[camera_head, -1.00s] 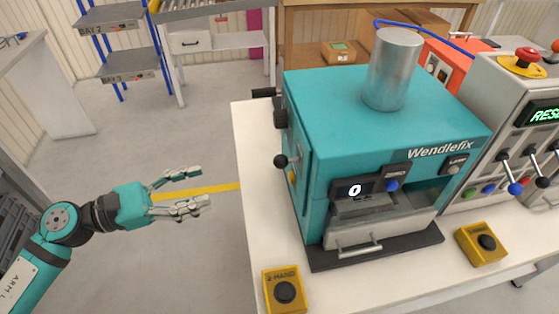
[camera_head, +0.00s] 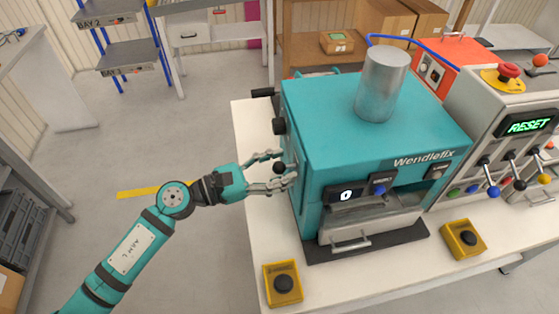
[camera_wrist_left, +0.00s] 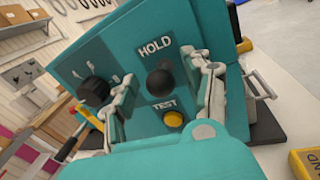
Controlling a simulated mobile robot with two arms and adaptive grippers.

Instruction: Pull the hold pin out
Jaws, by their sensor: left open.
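The hold pin has a round black knob (camera_wrist_left: 160,83) below the word HOLD on the side panel of the teal Wendlefix machine (camera_head: 330,120). In the head view the knob (camera_head: 279,168) shows between the fingers of my left gripper (camera_head: 277,172). My left gripper is open, with its fingers on either side of the knob in the left wrist view (camera_wrist_left: 168,92). I cannot tell whether a finger touches it. The pin's shaft is hidden behind the knob. My right gripper is not in view.
A yellow TEST button (camera_wrist_left: 174,119) sits just below the knob, and a black rotary knob (camera_wrist_left: 94,91) is to its left. A yellow box with a black button (camera_head: 283,284) stands at the table's front left.

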